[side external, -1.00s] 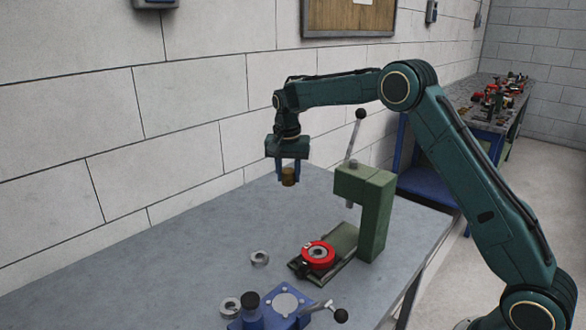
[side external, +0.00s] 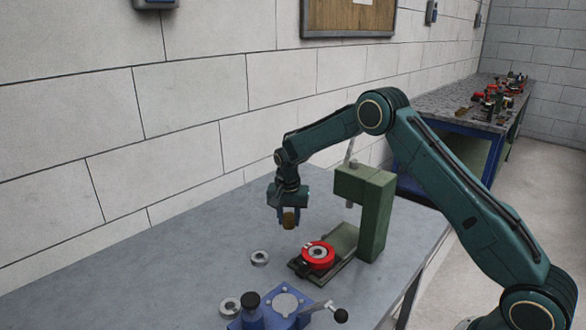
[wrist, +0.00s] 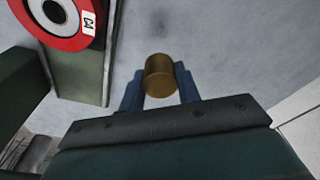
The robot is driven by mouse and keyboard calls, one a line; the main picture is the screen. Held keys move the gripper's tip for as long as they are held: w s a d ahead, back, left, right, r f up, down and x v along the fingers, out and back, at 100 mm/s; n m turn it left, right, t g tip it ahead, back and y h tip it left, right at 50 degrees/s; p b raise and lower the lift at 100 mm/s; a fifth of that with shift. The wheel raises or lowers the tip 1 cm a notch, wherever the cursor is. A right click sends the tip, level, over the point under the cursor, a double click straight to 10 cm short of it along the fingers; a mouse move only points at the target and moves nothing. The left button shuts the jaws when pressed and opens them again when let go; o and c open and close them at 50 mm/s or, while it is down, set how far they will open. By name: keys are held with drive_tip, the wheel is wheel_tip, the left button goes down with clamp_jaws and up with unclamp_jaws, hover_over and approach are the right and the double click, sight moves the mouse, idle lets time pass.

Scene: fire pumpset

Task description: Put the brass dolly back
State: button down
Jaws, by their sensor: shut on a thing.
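The brass dolly (side external: 289,221) is a short brown-gold cylinder. My gripper (side external: 289,217) is shut on it and holds it over the grey bench, left of the green press. In the wrist view the dolly (wrist: 159,76) sits between the two blue fingers of my gripper (wrist: 160,88), with its round end showing. I cannot tell exactly how far it is above the bench top.
The green press (side external: 373,210) stands on the bench (side external: 190,245) with a red ring part (side external: 318,256) on its base. Two metal rings (side external: 260,258) (side external: 230,306) and a blue fixture (side external: 282,306) with a lever lie in front. The bench's left side is clear.

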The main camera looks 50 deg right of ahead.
sight(289, 242)
drive_tip(key=shift+f, duration=2.75)
drive_tip(key=shift+f, duration=0.15)
drive_tip(key=c, duration=1)
unclamp_jaws()
drive_tip(key=r, duration=0.7)
drive_tip(key=a+r, duration=0.1)
drive_tip(key=r, duration=0.3)
drive_tip(key=shift+s+a+r, duration=0.1)
drive_tip(key=shift+s+r, duration=0.2)
drive_tip(key=shift+s, duration=0.05)
drive_tip(key=shift+r, duration=0.3)
drive_tip(key=shift+s, duration=0.1)
